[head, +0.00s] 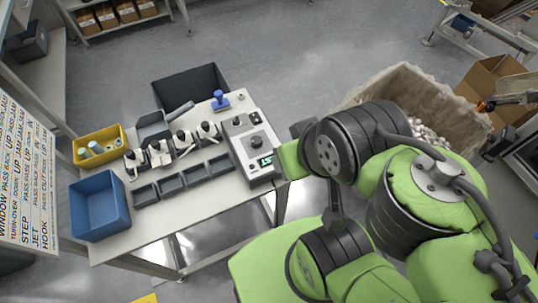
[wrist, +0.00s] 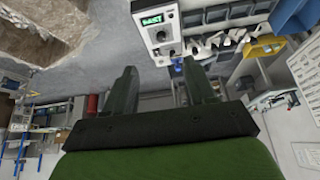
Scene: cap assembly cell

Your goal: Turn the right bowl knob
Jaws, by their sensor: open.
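A grey control box (head: 242,137) stands at the right end of the white table, with a small green-lit display (head: 266,162) on its near end. A round dark knob (head: 256,143) sits behind the display, and smaller controls lie further back. I cannot tell which control is the right bowl knob. In the wrist view the box (wrist: 146,38) shows beyond the fingertips, with its display (wrist: 152,20) and a dark knob (wrist: 161,36). My gripper (wrist: 163,70) is open and empty, its two fingers apart from the box. In the head view my arm hides it.
Left of the box are several grey bins (head: 171,184), a row of black-and-white fixtures (head: 183,141), a blue bin (head: 97,206) and a yellow bin (head: 92,147). A blue-topped item (head: 220,101) stands behind. A large carton (head: 380,82) is at the right.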

